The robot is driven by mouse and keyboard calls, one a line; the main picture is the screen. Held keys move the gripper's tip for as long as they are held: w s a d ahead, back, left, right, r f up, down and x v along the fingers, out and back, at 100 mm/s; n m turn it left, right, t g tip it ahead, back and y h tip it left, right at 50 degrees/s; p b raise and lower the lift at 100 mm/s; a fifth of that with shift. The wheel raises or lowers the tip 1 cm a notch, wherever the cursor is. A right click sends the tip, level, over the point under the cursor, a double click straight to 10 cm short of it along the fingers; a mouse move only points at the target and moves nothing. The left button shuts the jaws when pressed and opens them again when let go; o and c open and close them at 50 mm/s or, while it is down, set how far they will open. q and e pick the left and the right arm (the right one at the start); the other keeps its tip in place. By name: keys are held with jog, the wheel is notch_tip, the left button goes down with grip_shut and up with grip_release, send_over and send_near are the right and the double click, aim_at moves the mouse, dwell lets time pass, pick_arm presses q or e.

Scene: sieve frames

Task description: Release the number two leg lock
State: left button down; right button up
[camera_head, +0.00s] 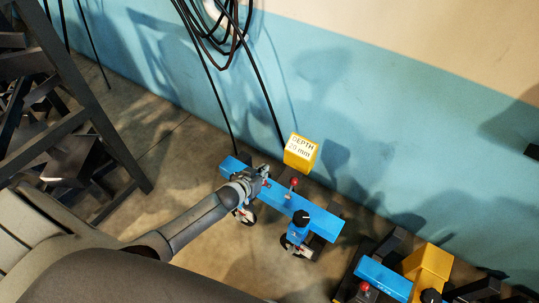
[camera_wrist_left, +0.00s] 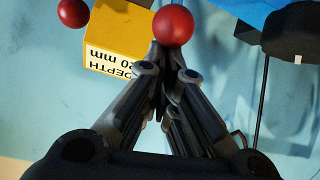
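A blue bar (camera_head: 325,226) carries a red-knobbed lever (camera_head: 294,182) near its middle. A blue block with a black knob (camera_head: 301,217) is by its right part. My left gripper (camera_head: 265,172) is over the bar's left part. In the left wrist view its fingers (camera_wrist_left: 165,62) come together right at a red ball knob (camera_wrist_left: 173,26), closed around the lever just under it; the stem is mostly hidden. Another red knob (camera_wrist_left: 73,12) shows at upper left there. I cannot read which lock is number two. My right gripper is not in view.
A yellow block (camera_head: 300,153) marked "DEPTH 20 mm" stands behind the bar. Cables (camera_head: 228,30) hang on the blue wall. A dark metal frame (camera_head: 95,110) is at left. Another blue part (camera_head: 384,279) and a yellow block (camera_head: 428,265) are at lower right.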

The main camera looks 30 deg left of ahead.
pick_arm(q)
jog(key=v, duration=1.2)
dwell(0.4)
